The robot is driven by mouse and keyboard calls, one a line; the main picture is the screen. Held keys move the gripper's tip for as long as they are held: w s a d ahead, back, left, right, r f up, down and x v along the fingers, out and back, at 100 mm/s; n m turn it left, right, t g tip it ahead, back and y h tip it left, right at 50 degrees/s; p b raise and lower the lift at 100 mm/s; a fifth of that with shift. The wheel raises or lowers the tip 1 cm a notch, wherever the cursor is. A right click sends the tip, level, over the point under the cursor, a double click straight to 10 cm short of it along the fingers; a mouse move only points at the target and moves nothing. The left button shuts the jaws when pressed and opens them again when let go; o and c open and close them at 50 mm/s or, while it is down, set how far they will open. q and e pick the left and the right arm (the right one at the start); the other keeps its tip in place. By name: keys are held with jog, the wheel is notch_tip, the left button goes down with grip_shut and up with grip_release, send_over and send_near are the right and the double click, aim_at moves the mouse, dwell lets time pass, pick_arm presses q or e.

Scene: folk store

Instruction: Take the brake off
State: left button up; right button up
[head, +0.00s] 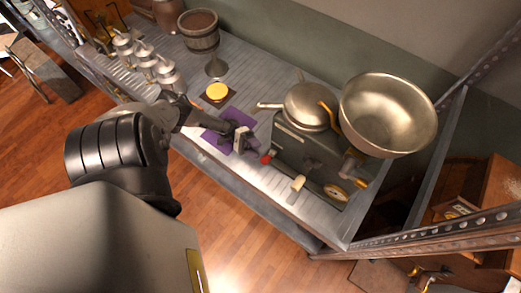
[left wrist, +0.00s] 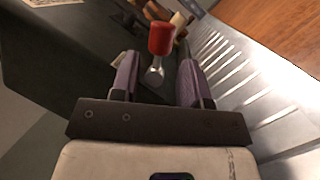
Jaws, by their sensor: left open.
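A small lever with a red knob, which looks like the brake, sticks out from the side of a dark green machine (head: 300,150). The red knob (head: 267,158) is at the machine's left end in the head view. It also shows in the left wrist view (left wrist: 160,38), with its metal stem below it. My left gripper (head: 242,140) is just left of the knob in the head view. Its fingers are open. In the left wrist view the stem shows between the two fingertips, and I see no grip on it. My right gripper is not in view.
The machine carries a lidded metal pot (head: 306,106) and a big metal bowl (head: 388,114). A crank handle (head: 298,183) sticks out in front.

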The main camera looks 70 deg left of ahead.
pick_arm(q)
jog(key=shift+b+v, duration=0.4)
jog(key=shift+v, duration=0.95)
jog(key=shift+d, duration=0.1)
